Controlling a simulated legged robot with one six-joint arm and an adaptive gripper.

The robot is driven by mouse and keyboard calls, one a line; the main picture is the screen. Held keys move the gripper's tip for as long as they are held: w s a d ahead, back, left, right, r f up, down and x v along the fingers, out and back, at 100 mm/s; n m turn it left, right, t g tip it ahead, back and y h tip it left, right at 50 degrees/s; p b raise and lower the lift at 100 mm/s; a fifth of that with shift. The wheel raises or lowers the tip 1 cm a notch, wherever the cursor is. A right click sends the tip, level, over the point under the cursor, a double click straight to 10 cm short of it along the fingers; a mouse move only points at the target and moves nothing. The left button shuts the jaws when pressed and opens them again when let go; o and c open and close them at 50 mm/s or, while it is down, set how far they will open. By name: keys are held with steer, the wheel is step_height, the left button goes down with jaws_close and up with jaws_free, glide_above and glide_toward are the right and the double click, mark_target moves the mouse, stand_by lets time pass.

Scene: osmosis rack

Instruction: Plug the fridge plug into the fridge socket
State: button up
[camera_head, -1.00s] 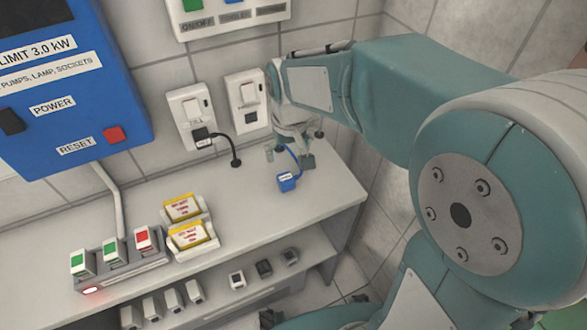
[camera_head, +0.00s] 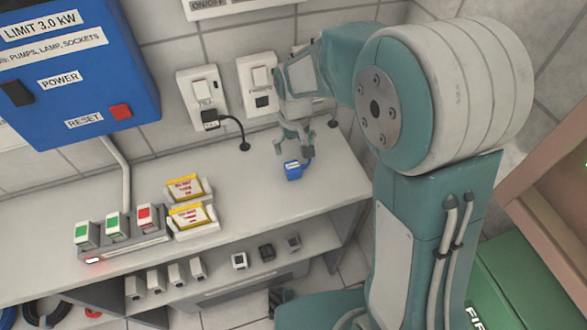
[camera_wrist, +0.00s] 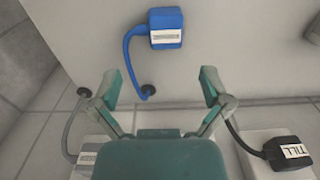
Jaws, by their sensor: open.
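A blue plug (camera_head: 293,171) with a white label lies on the white counter, its blue cord running to a hole in the counter. It also shows in the wrist view (camera_wrist: 166,38), beyond my fingertips; its label is too small to read. My gripper (camera_head: 293,149) is open and empty, just behind the blue plug on the wall side and apart from it. The wrist view shows its two fingers (camera_wrist: 160,84) spread wide. A white wall socket (camera_head: 258,84) with a switch stands empty left of my gripper; its label is unreadable.
A black TILL plug (camera_wrist: 286,152) sits in the left wall socket (camera_head: 200,90). A third socket is mostly hidden behind my arm; a grey cord (camera_wrist: 68,130) runs there. Yellow-edged cards (camera_head: 190,213) and a switch block (camera_head: 120,236) stand on the counter's left. The blue power box (camera_head: 75,75) hangs above.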

mark_target(292, 164)
step_height(292, 164, down, 2)
steer(key=shift+f, duration=0.2)
steer(key=shift+a+f, duration=0.15)
steer(key=shift+f, duration=0.05)
steer(key=shift+a, duration=0.25)
step_height(292, 164, down, 4)
steer(key=shift+s+d+f, duration=0.1)
steer(key=shift+s, duration=0.05)
steer(key=shift+f, duration=0.5)
steer(key=c, duration=1.2)
